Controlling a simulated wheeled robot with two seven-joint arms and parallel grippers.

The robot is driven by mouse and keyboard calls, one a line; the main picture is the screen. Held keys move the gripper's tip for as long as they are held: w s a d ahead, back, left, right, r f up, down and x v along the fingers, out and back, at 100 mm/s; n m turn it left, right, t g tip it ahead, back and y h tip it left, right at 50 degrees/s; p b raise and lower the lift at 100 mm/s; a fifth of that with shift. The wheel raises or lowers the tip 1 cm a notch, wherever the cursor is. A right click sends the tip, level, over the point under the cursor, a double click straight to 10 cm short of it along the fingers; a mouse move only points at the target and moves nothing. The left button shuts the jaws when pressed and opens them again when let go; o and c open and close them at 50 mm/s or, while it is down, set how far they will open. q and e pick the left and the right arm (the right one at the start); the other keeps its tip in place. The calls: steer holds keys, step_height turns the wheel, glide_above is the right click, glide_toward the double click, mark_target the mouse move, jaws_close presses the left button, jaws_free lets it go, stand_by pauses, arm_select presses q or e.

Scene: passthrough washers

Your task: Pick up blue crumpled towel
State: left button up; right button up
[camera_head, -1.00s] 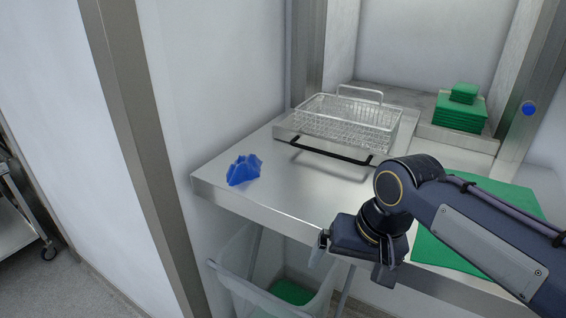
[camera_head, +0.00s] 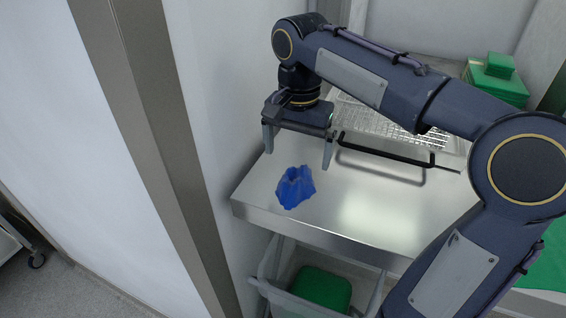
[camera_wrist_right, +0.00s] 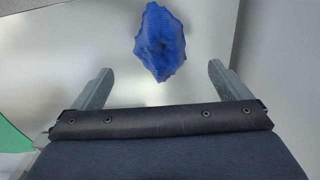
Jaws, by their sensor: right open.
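The blue crumpled towel (camera_head: 295,187) lies on the steel table near its left front corner. My right gripper (camera_head: 297,158) is open and empty, above the table and just behind the towel in the head view. In the right wrist view the towel (camera_wrist_right: 160,42) shows at the top, beyond the fingertips and roughly midway between the two spread fingers (camera_wrist_right: 160,82). The gripper does not touch it. My left gripper is not in view.
The steel table (camera_head: 350,215) is bare around the towel. A wire basket (camera_head: 375,120) and a black handle bar (camera_head: 385,153) lie behind, partly hidden by my right arm. Green folded cloths (camera_head: 497,80) are at the back right. A bin with green cloth (camera_head: 320,288) stands below the front edge.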

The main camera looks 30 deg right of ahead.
mark_target(296, 175)
steer(key=f, duration=0.4)
steer(key=f+p, duration=0.1)
steer(key=f, duration=0.2)
steer(key=shift+w+d+f, duration=0.1)
steer(key=shift+d+f, duration=0.1)
steer(key=shift+f, duration=0.15)
steer(key=shift+c, duration=0.3)
steer(key=c, duration=1.1)
steer(key=shift+o, duration=0.2)
steer(key=shift+r, duration=0.1)
